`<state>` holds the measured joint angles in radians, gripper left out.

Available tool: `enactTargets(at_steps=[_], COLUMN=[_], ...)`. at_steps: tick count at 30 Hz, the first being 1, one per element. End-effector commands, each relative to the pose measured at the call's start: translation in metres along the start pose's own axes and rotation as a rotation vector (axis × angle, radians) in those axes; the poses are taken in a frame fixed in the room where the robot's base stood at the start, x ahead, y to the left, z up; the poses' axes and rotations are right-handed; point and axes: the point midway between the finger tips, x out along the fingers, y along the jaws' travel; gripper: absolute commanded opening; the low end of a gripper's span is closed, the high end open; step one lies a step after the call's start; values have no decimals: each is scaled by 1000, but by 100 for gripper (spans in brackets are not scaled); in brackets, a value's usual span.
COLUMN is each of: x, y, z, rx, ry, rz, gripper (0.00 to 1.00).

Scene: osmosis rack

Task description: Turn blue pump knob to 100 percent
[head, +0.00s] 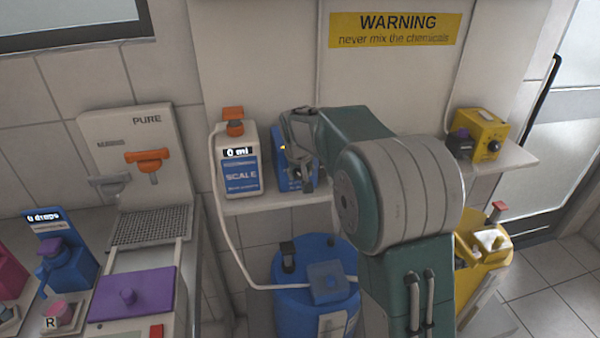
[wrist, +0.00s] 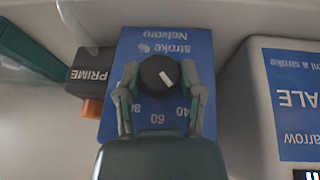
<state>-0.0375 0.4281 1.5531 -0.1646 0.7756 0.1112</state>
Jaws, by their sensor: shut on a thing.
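The blue pump (head: 281,183) stands on the white shelf, mostly hidden behind my gripper (head: 293,165) in the head view. In the wrist view its blue face (wrist: 208,45) appears upside down, with "stroke %" and the numbers 40, 60 and 80 visible. The black round knob (wrist: 158,75) on that face has a white pointer mark, which seems to lean to the lower right, towards the 40 side. My gripper (wrist: 162,88) has one finger on each side of the knob and is shut on it. The knob is hidden in the head view.
A white SCALE container (head: 240,170) with an orange top stands just left of the blue pump. An orange-tipped PRIME part (wrist: 90,75) adjoins the pump. A yellow pump (head: 478,135) stands at the shelf's right. A blue barrel (head: 300,300) is below.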

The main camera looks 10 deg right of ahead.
Motion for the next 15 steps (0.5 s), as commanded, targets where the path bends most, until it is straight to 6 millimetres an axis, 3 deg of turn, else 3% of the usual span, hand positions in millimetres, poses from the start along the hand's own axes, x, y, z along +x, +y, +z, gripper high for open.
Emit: enactTargets(at_steps=[15], x=[1], y=[2], z=[0], rx=[71], ry=[0], rz=[-161], gripper=[2])
